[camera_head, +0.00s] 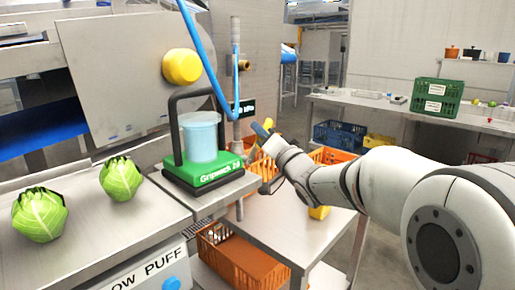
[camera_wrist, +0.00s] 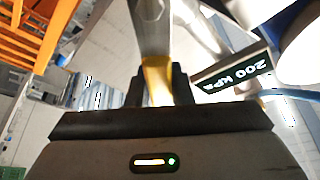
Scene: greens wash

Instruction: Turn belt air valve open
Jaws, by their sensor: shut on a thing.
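A yellow valve handle (camera_wrist: 157,76) stands between my gripper's dark fingers in the wrist view, beside a metal pipe (camera_wrist: 152,25). My gripper (camera_wrist: 158,88) is shut on the handle. In the head view my gripper (camera_head: 268,156) is at the vertical pipe (camera_head: 236,60), right of the green-based device, and a little of the yellow handle (camera_head: 253,153) shows. The fingers and wrist hide most of it there. A dark display (camera_wrist: 232,72) next to the pipe reads 200 kPa. How far the handle is turned is hard to tell.
A green base (camera_head: 205,180) holds a blue cup (camera_head: 199,140) under a black frame. A blue hose (camera_head: 205,60) loops down to the pipe. Two lettuces (camera_head: 121,178) lie on the steel counter at left. Orange crates (camera_head: 240,258) stand below and behind my gripper.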

